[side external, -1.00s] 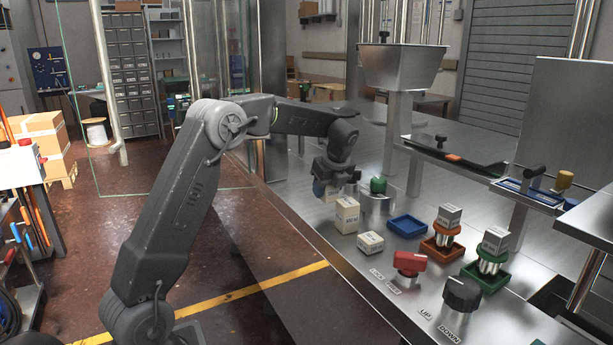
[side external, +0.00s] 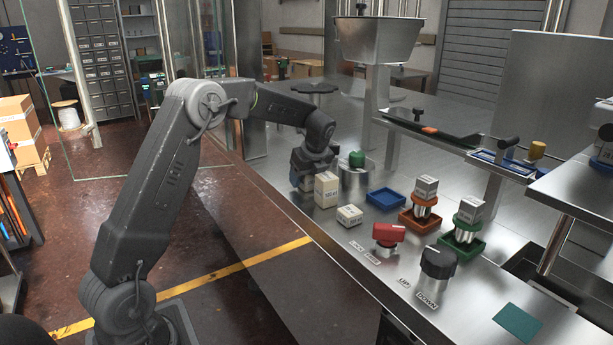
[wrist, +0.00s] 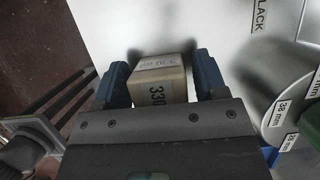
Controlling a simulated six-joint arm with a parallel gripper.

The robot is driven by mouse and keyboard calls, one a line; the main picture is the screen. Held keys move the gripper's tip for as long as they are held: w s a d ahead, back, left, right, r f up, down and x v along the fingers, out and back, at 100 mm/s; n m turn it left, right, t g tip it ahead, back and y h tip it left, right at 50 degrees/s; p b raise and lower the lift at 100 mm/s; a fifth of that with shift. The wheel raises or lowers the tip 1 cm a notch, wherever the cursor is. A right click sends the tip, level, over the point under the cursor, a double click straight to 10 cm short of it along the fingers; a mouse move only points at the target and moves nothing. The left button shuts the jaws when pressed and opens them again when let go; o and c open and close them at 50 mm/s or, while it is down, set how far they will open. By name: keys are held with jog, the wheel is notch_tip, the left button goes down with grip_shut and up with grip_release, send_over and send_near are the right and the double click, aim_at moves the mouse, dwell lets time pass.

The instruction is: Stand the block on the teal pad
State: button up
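The block (wrist: 158,92) is a beige box with 330 printed on it. I cannot tell whether the block's underside touches the bench. The teal pad (side external: 518,322) is a flat, bare square at the near right of the bench, far from my gripper.
A blue tray (side external: 386,198), orange stand (side external: 420,219), green stand (side external: 462,242), red knob (side external: 387,235) and black knob (side external: 437,263) lie between there and the pad.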

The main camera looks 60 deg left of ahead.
jog(key=shift+o, duration=0.4)
jog(key=v, duration=1.4)
jog(key=s+d+r+n+t+h, duration=0.1)
jog(key=s+d+n+t+h, duration=0.2)
jog(key=s+d+n, duration=0.9)
jog(key=s+d+t, duration=0.1)
jog(key=s+d, duration=0.4)
jog(key=s, duration=0.2)
jog(key=shift+s+r, duration=0.2)
jog(key=shift+s, duration=0.2)
jog(key=shift+o, duration=0.4)
jog(key=s+d+f+n, duration=0.2)
jog(key=s+n, duration=0.1)
jog(key=s, duration=0.1)
jog(key=s+d+f+n+t+h, duration=0.1)
jog(key=s+d+f+n, duration=0.1)
jog(key=s+f+n, duration=0.1)
jog(key=shift+s+f+t, duration=0.2)
jog(key=shift+s+t, duration=0.1)
jog(key=shift+s, duration=0.25)
jog(key=shift+d, duration=0.1)
